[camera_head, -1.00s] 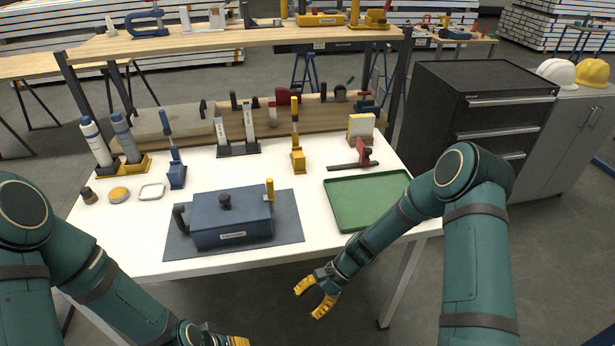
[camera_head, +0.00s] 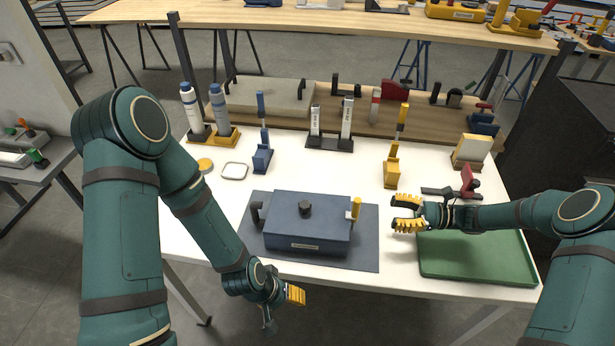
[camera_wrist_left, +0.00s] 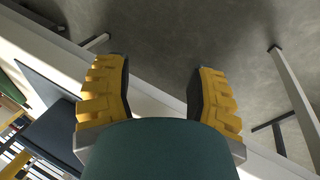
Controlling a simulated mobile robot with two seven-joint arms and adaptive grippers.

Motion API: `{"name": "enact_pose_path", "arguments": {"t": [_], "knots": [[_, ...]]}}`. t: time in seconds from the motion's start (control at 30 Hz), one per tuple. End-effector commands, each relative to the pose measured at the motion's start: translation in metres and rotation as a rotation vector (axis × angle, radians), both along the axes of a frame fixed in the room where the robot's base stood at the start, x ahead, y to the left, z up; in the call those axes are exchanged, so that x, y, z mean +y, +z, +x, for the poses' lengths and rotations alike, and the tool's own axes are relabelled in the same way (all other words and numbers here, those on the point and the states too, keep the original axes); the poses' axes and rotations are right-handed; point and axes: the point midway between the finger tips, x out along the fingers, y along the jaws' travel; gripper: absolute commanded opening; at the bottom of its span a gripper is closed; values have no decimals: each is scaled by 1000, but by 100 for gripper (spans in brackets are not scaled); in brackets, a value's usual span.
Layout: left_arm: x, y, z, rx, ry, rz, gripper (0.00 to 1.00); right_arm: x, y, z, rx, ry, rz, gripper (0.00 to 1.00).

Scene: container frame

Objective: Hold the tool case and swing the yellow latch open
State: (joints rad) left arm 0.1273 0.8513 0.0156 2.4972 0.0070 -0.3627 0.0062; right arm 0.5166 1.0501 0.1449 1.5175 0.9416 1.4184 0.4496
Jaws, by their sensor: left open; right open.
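The blue tool case (camera_head: 290,232) sits upright on a dark grey mat (camera_head: 366,258) on the white table. It has a black knob on its lid and a black handle (camera_head: 256,214) at its left end. The yellow latch (camera_head: 355,208) stands upright at its right end. My right gripper (camera_head: 396,213) is open and empty, a little right of the latch and apart from it, fingers pointing left. My left gripper (camera_head: 298,296) is low in front of the table's front edge, apart from the case. In the left wrist view its yellow-padded fingers (camera_wrist_left: 158,95) are spread with nothing between them.
A green tray (camera_head: 470,270) lies under and in front of my right wrist. A red-handled clamp (camera_head: 467,184) is behind that wrist. A yellow tool holder (camera_head: 391,172) and a blue one (camera_head: 262,158) stand behind the case. White tabletop is bare between them and the mat.

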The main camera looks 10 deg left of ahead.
Motion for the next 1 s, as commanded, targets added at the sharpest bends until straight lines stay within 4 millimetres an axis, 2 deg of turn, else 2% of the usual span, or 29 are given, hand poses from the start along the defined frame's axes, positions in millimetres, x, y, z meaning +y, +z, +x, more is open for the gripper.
{"name": "enact_pose_path", "arguments": {"t": [0.13, 0.27, 0.4, 0.6, 0.8, 1.0], "knots": [[3, 2, 4, 12, 34, -8, 57, 0, 0, 0, 0, 1, -1, 46], [15, 8, 18, 76, 182, -42, 57, 0, 0, 0, 0, 1, -1, 46], [41, 25, 43, 206, 464, -111, 57, 0, 0, 0, 0, 1, -1, 46], [78, 53, 67, 386, 817, -198, 57, 0, 0, 0, 0, 1, -1, 46], [106, 77, 79, 507, 1043, -251, 57, 0, 0, 0, 0, 1, -1, 46], [129, 97, 96, 597, 1187, -277, 57, 0, 0, 0, 0, 1, -1, 46]]}}
